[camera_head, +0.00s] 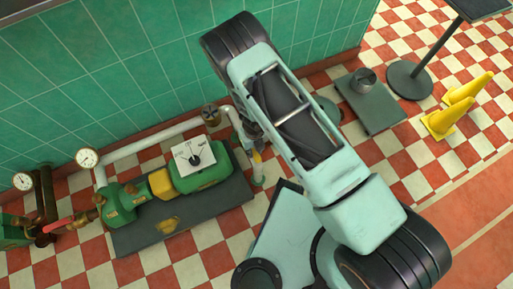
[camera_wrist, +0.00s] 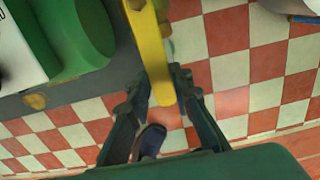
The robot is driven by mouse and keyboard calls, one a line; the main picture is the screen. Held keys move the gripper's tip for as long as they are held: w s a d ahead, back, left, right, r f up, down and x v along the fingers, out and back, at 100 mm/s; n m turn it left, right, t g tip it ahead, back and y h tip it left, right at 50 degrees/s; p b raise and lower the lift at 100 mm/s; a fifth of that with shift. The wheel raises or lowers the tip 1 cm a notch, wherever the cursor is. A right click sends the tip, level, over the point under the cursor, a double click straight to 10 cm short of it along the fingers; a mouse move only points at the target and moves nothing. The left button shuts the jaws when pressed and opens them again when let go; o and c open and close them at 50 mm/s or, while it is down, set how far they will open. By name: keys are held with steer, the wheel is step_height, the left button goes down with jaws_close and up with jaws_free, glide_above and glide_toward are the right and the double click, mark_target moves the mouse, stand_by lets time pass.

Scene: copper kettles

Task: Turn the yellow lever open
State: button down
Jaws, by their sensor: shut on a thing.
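The yellow lever (camera_wrist: 150,45) runs down from the top of the wrist view, and its rounded end lies between the two fingers of my gripper (camera_wrist: 161,82). My gripper is shut on the lever near that end. In the head view a small piece of the yellow lever (camera_head: 257,157) shows beside the white pipe, just left of my arm. My arm hides most of the gripper and the rest of the lever there.
A green pump (camera_head: 205,174) with a yellow coupling guard stands on a dark base plate (camera_head: 190,212), left of the lever. White pipe (camera_head: 150,137) with gauges runs along the green tiled wall. Yellow cones (camera_head: 440,122) and a grey platform scale (camera_head: 372,115) stand right. Checkered floor is open between.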

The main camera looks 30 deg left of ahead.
mark_target(254, 152)
stand_by(0.4)
steer(key=c, duration=1.7)
jaws_free()
step_height(254, 152, up, 12)
steer(key=shift+r, duration=0.1)
